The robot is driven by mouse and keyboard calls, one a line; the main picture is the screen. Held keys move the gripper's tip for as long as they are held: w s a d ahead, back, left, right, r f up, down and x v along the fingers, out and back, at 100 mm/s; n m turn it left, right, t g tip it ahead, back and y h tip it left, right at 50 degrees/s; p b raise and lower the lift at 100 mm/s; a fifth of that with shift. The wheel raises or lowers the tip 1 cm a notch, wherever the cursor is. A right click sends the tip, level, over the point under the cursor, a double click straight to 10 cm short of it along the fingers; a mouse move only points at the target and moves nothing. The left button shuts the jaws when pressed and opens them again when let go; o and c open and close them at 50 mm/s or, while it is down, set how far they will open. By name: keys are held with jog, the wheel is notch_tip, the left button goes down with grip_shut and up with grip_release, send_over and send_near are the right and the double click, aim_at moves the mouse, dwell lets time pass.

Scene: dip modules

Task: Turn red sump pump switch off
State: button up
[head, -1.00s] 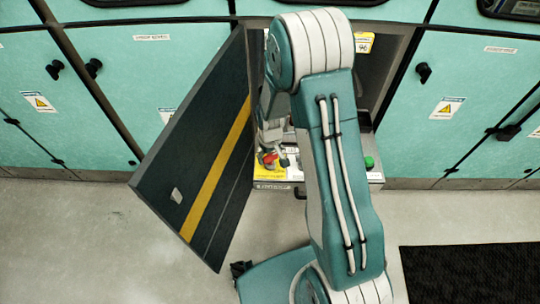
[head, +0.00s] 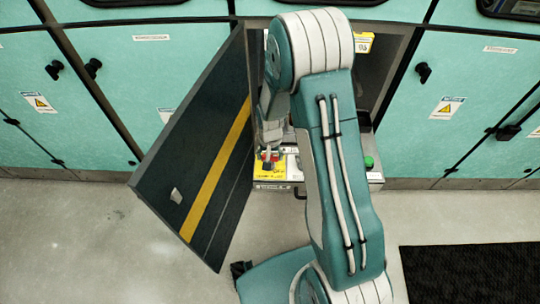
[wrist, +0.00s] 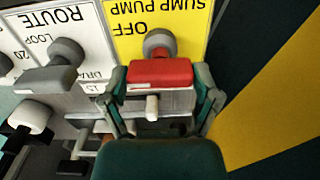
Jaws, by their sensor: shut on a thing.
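The red sump pump switch (wrist: 160,72) is a red lever on a grey round hub, in front of a yellow panel (wrist: 185,18) that reads "SUMP PUMP" and "OFF" upside down in the wrist view. My gripper (wrist: 161,92) has one finger at each side of the red lever and is shut on it. In the head view a little red of the switch (head: 273,157) shows below my gripper (head: 270,154), inside the open cabinet. My arm covers much of the cabinet there. The lever's exact angle is hard to read in the head view.
A dark cabinet door with a yellow stripe (head: 215,170) stands open at the left of my gripper. A grey route selector knob (wrist: 50,70) on a white panel is close by on the left in the wrist view. A green button (head: 369,162) is to the right.

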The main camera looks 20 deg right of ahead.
jog(key=shift+s, duration=0.1)
jog(key=o, duration=1)
jog(key=shift+c, duration=0.2)
notch_tip(320, 180, up, 12)
jog(key=shift+a, duration=0.1)
